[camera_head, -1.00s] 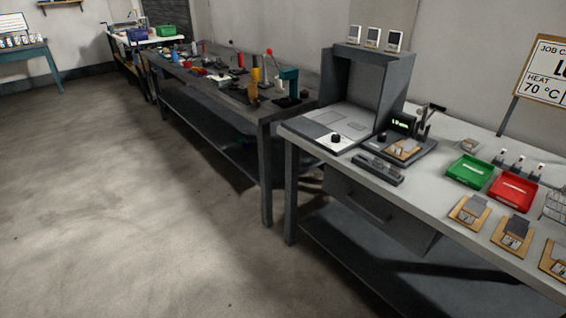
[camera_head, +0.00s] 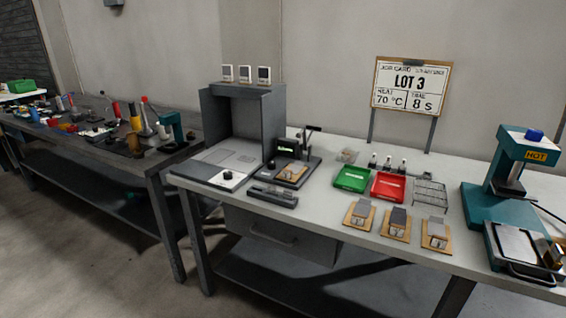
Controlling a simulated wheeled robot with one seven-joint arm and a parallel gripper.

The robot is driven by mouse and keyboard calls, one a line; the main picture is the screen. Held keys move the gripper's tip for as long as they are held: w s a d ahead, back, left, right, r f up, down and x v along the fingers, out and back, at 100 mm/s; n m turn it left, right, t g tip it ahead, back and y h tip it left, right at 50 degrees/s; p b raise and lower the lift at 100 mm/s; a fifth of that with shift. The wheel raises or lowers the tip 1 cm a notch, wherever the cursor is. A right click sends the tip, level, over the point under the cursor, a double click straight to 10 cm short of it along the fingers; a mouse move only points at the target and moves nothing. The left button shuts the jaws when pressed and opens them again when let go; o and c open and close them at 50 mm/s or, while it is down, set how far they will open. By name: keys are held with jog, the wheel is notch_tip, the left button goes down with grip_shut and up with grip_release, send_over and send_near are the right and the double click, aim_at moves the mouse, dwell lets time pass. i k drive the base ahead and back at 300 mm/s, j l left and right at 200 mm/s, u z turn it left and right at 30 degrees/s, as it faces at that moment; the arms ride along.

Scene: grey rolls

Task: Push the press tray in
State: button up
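The teal press (camera_head: 484,203) stands at the right end of the white-topped bench, with an orange HOT label and a blue block on its head. Its press tray (camera_head: 514,242) is a pale metal plate in a dark frame, in front of the press column and out from under the head. A curved handle (camera_head: 531,274) is on the tray's near side, close to the bench's front edge. A small dark and gold item (camera_head: 553,254) sits at the tray's right and is partly cut by the frame.
Left of the press are a wire rack (camera_head: 430,193), a red tray (camera_head: 388,186), a green tray (camera_head: 352,178) and wooden boards with grey pieces (camera_head: 396,223). A job card board (camera_head: 411,88) stands behind. Open floor (camera_head: 90,265) lies at the lower left.

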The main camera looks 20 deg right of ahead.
aim_at(527, 251)
jog(key=z, duration=1.35)
jog(key=k+j+u, duration=0.1)
jog(key=j, duration=0.3)
jog(key=j+u, duration=0.1)
jog(key=j, duration=0.3)
jog(key=k, duration=0.05)
